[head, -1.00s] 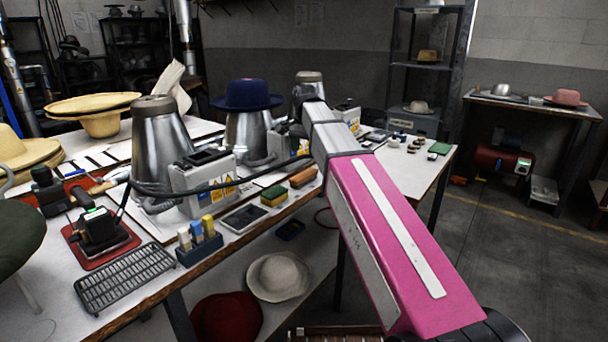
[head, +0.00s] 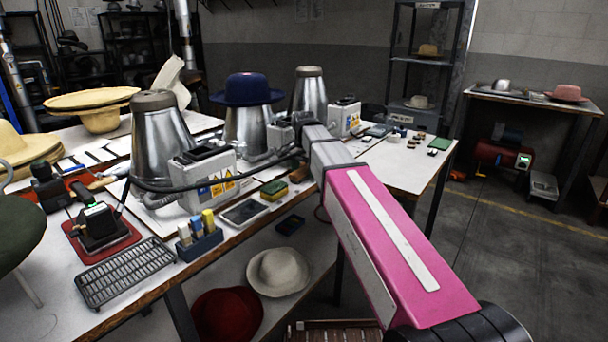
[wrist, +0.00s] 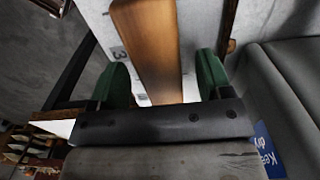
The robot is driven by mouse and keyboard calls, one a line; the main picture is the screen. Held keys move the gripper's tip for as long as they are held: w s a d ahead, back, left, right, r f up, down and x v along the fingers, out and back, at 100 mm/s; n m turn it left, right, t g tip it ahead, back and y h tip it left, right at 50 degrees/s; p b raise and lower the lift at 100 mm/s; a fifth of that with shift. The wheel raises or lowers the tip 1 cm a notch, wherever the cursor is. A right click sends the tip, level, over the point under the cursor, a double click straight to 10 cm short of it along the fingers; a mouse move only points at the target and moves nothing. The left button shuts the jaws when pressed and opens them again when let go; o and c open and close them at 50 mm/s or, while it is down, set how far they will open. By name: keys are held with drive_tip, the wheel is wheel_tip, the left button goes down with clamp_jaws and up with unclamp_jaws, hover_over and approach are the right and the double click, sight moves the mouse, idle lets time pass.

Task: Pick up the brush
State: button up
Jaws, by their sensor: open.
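In the wrist view a long wooden piece, which looks like the brush (wrist: 150,45), runs between my gripper's two green fingers. My gripper (wrist: 162,78) is open, with a finger on each side of the wood and visible gaps, so the wood is not clamped. The near end of the wood reaches close to the gripper's dark palm bar; I cannot tell the height between them. In the head view my arm covers most of the spot beside the yellow-and-green sponge (head: 273,190), and my fingers are hidden there.
Metal hat blocks stand close by, one bearing a blue hat (head: 247,89). A grey control box (head: 202,180) with a cable, a tablet (head: 243,212) and a holder of chalk sticks (head: 200,244) lie on the worktable. A grey surface with a blue label (wrist: 268,148) is right of the gripper.

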sight(303, 169)
drive_tip(key=shift+f, duration=0.35)
drive_tip(key=c, duration=1)
drive_tip(key=shift+c, duration=0.2)
drive_tip(key=shift+r, duration=0.1)
drive_tip(key=shift+r, duration=0.5)
drive_tip(key=r, duration=0.3)
drive_tip(key=shift+s+a+r, duration=0.2)
drive_tip(key=shift+s, duration=0.1)
drive_tip(key=s+a+r, duration=0.6)
drive_tip(key=s+a, duration=0.1)
drive_tip(key=s, duration=0.1)
drive_tip(key=shift+a+r, duration=0.2)
drive_tip(key=shift+r, duration=0.05)
